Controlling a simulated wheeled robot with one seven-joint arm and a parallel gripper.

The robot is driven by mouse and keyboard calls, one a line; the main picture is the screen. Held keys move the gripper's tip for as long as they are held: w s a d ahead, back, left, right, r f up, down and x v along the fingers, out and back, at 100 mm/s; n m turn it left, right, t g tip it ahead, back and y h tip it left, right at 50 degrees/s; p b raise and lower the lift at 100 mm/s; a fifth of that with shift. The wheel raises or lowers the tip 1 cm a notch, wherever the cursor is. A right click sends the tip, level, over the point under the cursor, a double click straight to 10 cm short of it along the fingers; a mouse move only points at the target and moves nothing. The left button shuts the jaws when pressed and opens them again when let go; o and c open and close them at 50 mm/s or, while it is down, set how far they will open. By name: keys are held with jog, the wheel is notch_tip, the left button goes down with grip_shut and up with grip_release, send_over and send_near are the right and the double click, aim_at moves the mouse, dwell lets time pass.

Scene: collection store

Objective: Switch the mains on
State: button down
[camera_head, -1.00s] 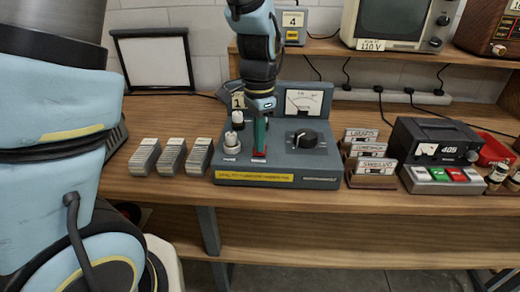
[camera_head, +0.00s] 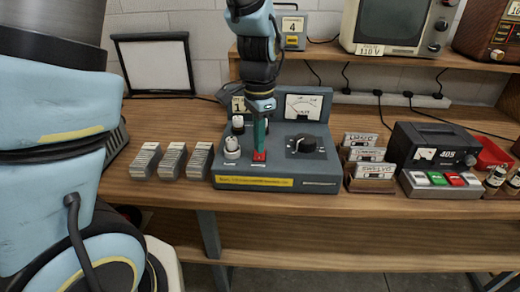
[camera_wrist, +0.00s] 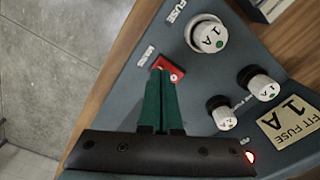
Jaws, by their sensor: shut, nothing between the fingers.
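The grey-blue mains unit (camera_head: 320,176) stands on the wooden bench, with a yellow strip on its front. Its red rocker switch (camera_wrist: 172,73), beside a label that seems to read MAINS, also shows in the head view (camera_head: 259,157). My gripper (camera_wrist: 161,76) is shut and empty, its green fingers pointing at the switch. The fingertips are at the switch, covering part of it; I cannot tell whether they press it. A small red lamp (camera_wrist: 250,157) on the panel looks bright.
A black knob (camera_head: 303,145) and a meter (camera_head: 304,107) are right of my gripper. White caps (camera_wrist: 263,86) stand close to my fingers. Stacked slides (camera_head: 172,159) lie left, cassettes (camera_head: 370,170) right. Free bench lies behind the slides.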

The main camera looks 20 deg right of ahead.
aim_at(259, 157)
notch_tip(259, 157, up, 5)
jog(key=p, duration=0.3)
jog(key=shift+r+p, duration=0.1)
jog(key=shift+p, duration=0.3)
jog(key=w+a+r+n+t, duration=0.1)
jog(key=w+a+n, duration=0.1)
jog(key=a+n, duration=1.4)
jog(key=a, duration=1)
jog(key=shift+a+r+t, duration=0.15)
jog(key=shift+a+t, duration=0.1)
jog(key=shift+t, duration=0.05)
